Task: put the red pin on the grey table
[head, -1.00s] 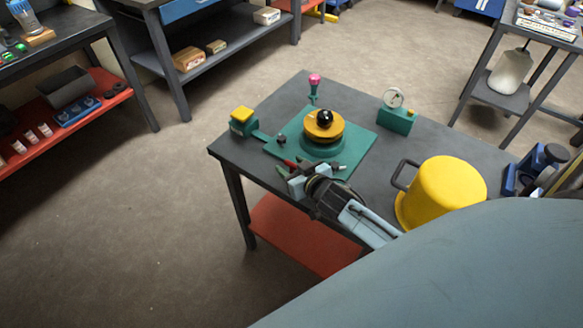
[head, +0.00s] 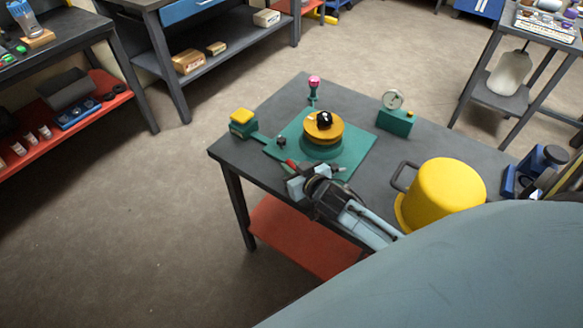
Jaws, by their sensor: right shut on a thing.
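The grey table (head: 435,142) stands in the middle of the head view. My right gripper (head: 308,170) is low over its near side, by the near corner of the green plate (head: 352,150). It is shut on the red pin (head: 291,164), whose red end shows at the left of the jaws. The rest of the pin is hidden by the jaws, and I cannot tell whether it touches the table. My left gripper is not in view.
On the plate is a yellow disc (head: 318,133) with a black knob. Around it stand a yellow-topped green block (head: 242,120), a pink-topped post (head: 313,86), a dial gauge (head: 394,110) and a yellow bucket (head: 448,190).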

